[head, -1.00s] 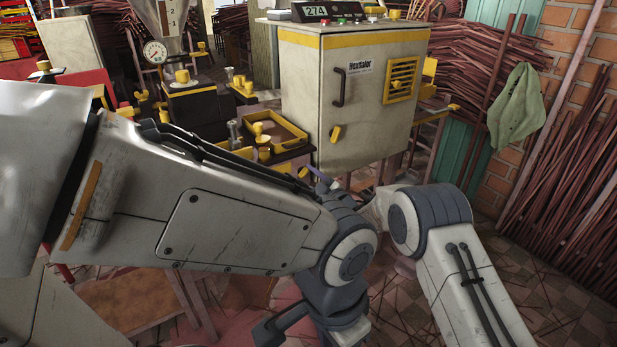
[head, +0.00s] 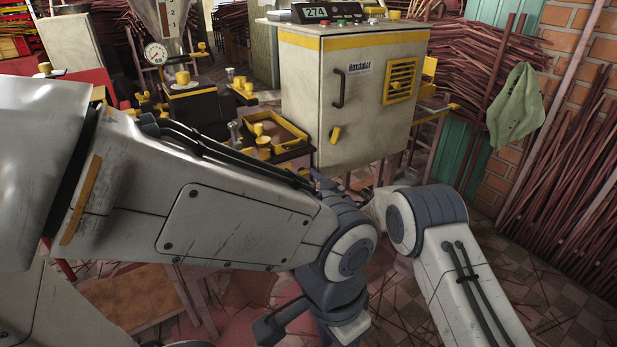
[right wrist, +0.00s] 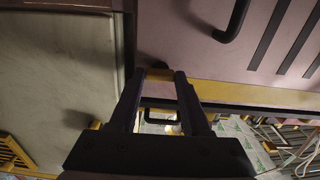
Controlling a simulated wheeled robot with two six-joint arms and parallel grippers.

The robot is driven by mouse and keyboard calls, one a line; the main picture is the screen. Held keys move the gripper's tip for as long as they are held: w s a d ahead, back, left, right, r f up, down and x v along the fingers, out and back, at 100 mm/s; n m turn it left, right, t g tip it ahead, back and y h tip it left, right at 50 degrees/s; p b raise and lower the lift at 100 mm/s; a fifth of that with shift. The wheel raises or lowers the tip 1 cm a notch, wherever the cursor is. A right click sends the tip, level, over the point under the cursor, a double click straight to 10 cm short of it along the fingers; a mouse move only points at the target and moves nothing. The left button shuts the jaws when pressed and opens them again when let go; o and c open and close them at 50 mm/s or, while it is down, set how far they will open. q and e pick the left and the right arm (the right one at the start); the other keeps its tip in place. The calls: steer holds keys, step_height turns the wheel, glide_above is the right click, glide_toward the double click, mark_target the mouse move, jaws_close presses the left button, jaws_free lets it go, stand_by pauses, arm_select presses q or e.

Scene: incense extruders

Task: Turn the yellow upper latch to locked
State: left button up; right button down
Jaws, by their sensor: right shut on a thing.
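My right gripper (right wrist: 160,82) is shut in the right wrist view, its dark fingers closing in around a small yellow piece (right wrist: 159,74). This piece sits beside the edge of a pale panel; it appears to be the latch, but its turn angle cannot be told. In the head view, arm links cover the right fingertips. A yellow latch (head: 335,134) shows low on the front of the pale cabinet (head: 312,120), below a dark handle (head: 338,88), with no gripper on it. My left arm crosses the head view; its jaw state cannot be made out.
A yellow-rimmed tray (head: 290,126) and black-and-yellow fittings stand left of the cabinet. A gauge (head: 156,53) is further left. Bundles of reddish sticks (head: 590,200) lean at the right beside a green cloth (head: 516,103). A black handle (right wrist: 233,22) lies close to the right gripper.

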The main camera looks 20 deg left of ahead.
stand_by(0.4)
steer(key=shift+c, duration=1.8)
jaws_free()
steer(key=shift+s+d, duration=0.35)
steer(key=shift+d, duration=0.2)
steer(key=p+v, duration=0.2)
steer(key=v, duration=0.7)
steer(key=shift+s, duration=0.1)
